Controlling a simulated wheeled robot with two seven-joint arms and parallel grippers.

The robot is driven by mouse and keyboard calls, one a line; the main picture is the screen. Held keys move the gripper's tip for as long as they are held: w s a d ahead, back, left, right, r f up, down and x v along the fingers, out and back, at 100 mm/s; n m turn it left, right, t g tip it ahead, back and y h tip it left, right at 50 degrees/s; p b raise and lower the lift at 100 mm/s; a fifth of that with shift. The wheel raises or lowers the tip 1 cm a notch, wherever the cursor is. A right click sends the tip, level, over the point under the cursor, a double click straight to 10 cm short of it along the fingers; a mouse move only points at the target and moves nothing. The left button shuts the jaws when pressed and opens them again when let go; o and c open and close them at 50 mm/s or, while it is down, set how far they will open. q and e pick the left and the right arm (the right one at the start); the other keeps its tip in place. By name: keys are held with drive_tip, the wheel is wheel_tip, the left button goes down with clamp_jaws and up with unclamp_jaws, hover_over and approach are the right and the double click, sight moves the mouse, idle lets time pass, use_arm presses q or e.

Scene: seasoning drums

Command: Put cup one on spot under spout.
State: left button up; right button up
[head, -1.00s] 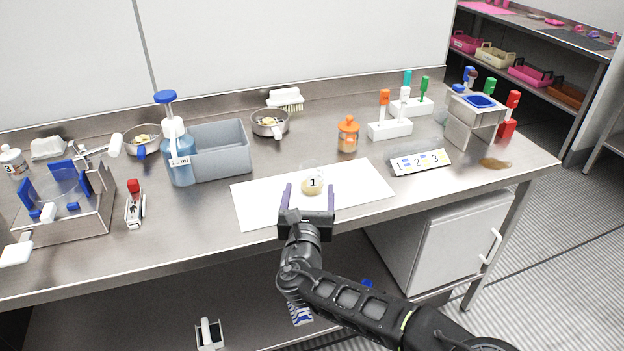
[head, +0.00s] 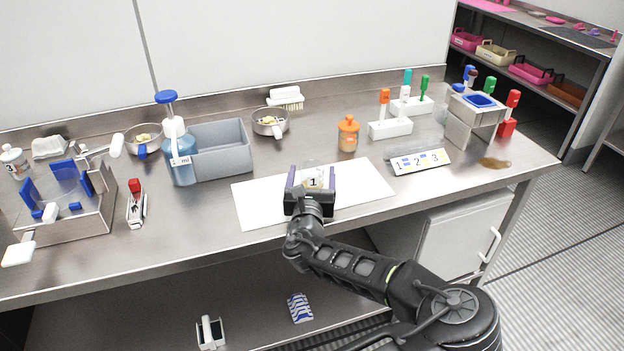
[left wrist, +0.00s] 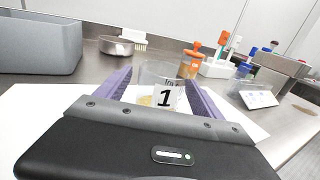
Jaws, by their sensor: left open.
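Cup one (head: 315,183), a small clear cup with a "1" label and something pale yellow in its bottom, stands upright on the white mat (head: 262,207). My left gripper (head: 312,171) is open, with its purple fingers on either side of the cup. In the left wrist view the cup (left wrist: 163,98) stands between the two fingers; contact cannot be told. A blue pump bottle (head: 178,162) stands left of the mat. A metal stand with a blue-lined top (head: 476,118) is at the right; I cannot tell which spout is meant. My right gripper is not in view.
A grey bin (head: 222,152) and metal pans (head: 270,123) stand behind the mat. An orange-lidded jar (head: 348,135), a numbered 1-2-3 card (head: 419,161) and white racks (head: 390,129) are to the right. A brown spill (head: 495,163) lies near the right end.

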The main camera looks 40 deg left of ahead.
use_arm(q)
drive_tip(key=shift+w+a, duration=0.1)
drive_tip(key=shift+w, duration=0.1)
idle(0.5)
drive_tip(key=c, duration=1.6)
drive_tip(key=shift+o, duration=0.2)
wheel_tip(320, 180, up, 10)
drive_tip(key=p, duration=0.1)
